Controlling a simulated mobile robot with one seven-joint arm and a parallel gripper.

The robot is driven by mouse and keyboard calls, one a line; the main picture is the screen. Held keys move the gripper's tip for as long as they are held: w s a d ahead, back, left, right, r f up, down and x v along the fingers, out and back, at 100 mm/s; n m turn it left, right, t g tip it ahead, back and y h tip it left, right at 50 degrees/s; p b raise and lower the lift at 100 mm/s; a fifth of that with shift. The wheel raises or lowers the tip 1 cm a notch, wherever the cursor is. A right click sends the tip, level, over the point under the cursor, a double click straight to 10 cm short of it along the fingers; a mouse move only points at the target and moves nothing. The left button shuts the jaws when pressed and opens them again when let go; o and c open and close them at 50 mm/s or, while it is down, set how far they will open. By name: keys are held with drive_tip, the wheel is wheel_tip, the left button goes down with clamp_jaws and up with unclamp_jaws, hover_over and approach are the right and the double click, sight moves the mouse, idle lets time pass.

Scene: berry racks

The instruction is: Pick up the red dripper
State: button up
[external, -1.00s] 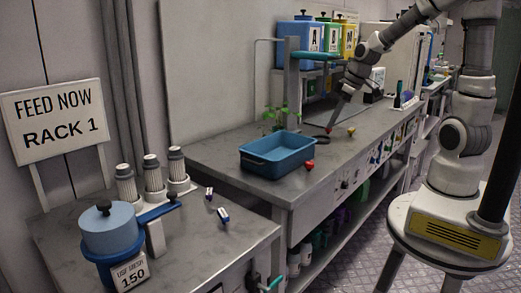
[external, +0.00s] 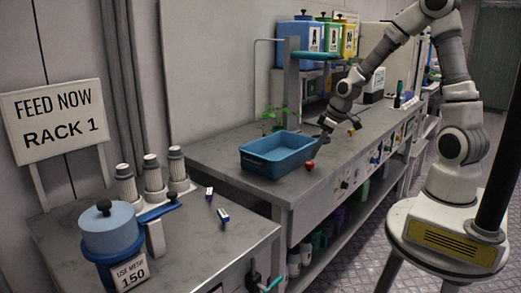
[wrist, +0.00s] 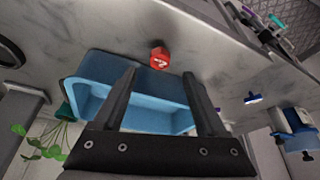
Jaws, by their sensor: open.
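The red dripper (external: 310,166) is a small red piece on the bench top, just right of the blue tray's front corner. In the wrist view the red dripper (wrist: 159,58) lies ahead of the fingertips, roughly between their lines, with a pale mark on its face. My gripper (external: 318,152) is low over the bench, close to the dripper on its upper right side. In the wrist view my gripper (wrist: 160,76) shows two fingers spread apart with nothing held between them.
The blue tray (external: 262,163) stands beside the dripper and lies behind my fingers in the wrist view. A green plant (external: 275,117) is behind the tray. The bench's front edge is near the dripper.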

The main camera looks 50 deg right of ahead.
sight(310, 163)
drive_tip(key=b+x, duration=0.1)
drive_tip(key=x, duration=0.4)
drive_tip(key=shift+s+f, duration=0.15)
clamp_jaws()
